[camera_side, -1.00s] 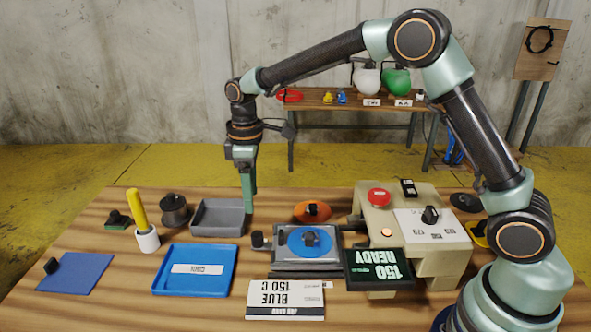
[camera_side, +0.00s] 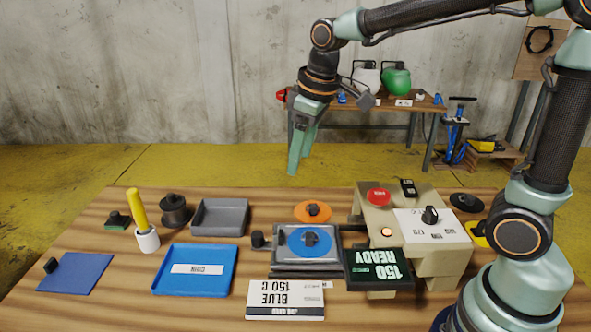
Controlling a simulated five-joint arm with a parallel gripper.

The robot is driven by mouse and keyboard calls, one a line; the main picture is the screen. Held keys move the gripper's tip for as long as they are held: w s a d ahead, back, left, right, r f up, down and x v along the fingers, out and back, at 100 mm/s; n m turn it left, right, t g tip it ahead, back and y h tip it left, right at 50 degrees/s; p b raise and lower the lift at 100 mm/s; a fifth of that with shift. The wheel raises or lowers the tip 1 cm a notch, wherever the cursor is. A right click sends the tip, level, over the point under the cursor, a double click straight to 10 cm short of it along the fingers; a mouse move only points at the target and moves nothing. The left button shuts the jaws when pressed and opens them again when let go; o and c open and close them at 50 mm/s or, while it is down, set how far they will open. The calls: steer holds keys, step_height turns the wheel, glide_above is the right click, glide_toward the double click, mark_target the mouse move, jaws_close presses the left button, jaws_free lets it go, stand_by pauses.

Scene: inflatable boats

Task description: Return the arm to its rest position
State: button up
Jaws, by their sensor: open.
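My gripper (camera_side: 297,170) hangs in the air above the back edge of the wooden table (camera_side: 95,235), tilted with its fingers pointing down and a little left. It is open and empty, and touches nothing. My arm reaches in from the right, its upper link running out past the top right of the picture. Below and in front of my gripper, a blue disc (camera_side: 296,248) with a black knob lies on a grey plate (camera_side: 290,262). An orange disc (camera_side: 312,218) with a black knob lies just behind it.
A beige machine (camera_side: 400,262) with a red button (camera_side: 379,196) and a "150 READY" screen (camera_side: 378,272) stands right. A grey tray (camera_side: 220,205), blue tray (camera_side: 194,292), yellow-handled tool (camera_side: 138,208) and blue sheet (camera_side: 75,280) are left. A job card (camera_side: 285,312) lies in front.

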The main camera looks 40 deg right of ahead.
steer(key=s+d+m+t, duration=0.2)
steer(key=s+d+m, duration=0.2)
steer(key=s, duration=0.6)
steer(key=shift+s+m+t, duration=0.3)
steer(key=shift+t, duration=0.1)
